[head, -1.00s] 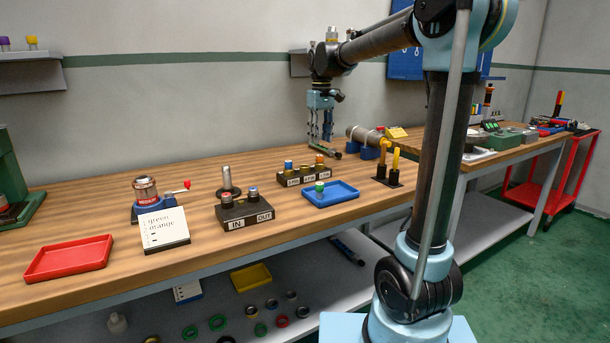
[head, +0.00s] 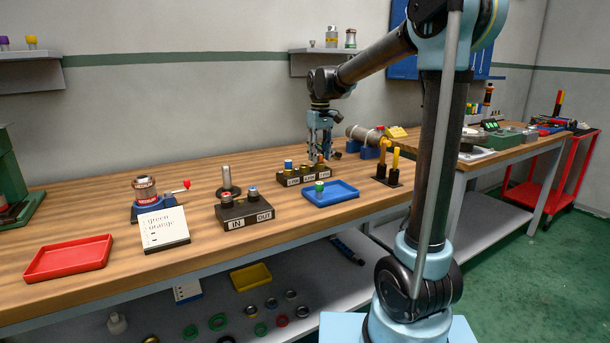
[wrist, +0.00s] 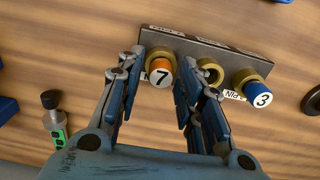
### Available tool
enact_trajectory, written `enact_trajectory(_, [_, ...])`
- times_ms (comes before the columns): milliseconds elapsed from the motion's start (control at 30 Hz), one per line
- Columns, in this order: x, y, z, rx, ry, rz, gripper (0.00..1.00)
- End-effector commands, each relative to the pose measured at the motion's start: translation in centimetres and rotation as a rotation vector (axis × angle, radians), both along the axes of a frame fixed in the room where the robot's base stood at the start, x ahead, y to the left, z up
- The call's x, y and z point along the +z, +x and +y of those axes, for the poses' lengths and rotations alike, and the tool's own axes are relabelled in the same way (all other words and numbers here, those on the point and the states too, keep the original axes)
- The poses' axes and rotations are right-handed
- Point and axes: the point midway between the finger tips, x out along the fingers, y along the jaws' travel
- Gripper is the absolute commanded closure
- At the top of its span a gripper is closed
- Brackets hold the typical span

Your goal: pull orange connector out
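The orange connector (wrist: 161,66), marked 7, stands upright in an end socket of a dark three-socket rack (wrist: 230,58). In the head view the rack (head: 291,180) is on the wooden bench, with the orange connector at its right end mostly hidden by my gripper (head: 321,156). In the wrist view my gripper (wrist: 166,76) points down with its fingers apart, one on each side of the orange connector. I see no clear contact with it. The middle socket (wrist: 210,72) is an empty brass ring. A blue connector (wrist: 258,96), marked 3, sits in the far-end socket.
A blue tray (head: 345,194) with a green-topped connector (head: 319,186) lies in front of the rack. An IN/OUT block (head: 244,211), a card reading green, orange (head: 164,229) and a red tray (head: 41,266) are to the left. Yellow-topped posts (head: 394,160) stand to the right.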

Motion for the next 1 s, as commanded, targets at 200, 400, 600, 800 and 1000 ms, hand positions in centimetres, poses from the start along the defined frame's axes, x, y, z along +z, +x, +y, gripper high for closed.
enact_trajectory(200, [0.01, 0.00, -0.02, 0.000, 0.000, 0.000, 1.00])
enact_trajectory(400, [0.01, 0.02, -0.07, -0.001, 0.000, 0.000, 1.00])
enact_trajectory(600, [0.09, 0.04, -0.12, -0.002, 0.000, 0.000, 1.00])
enact_trajectory(800, [0.41, 0.07, -0.14, -0.002, 0.000, 0.000, 1.00])
enact_trajectory(1000, [0.70, 0.05, -0.15, -0.002, 0.000, 0.000, 1.00])
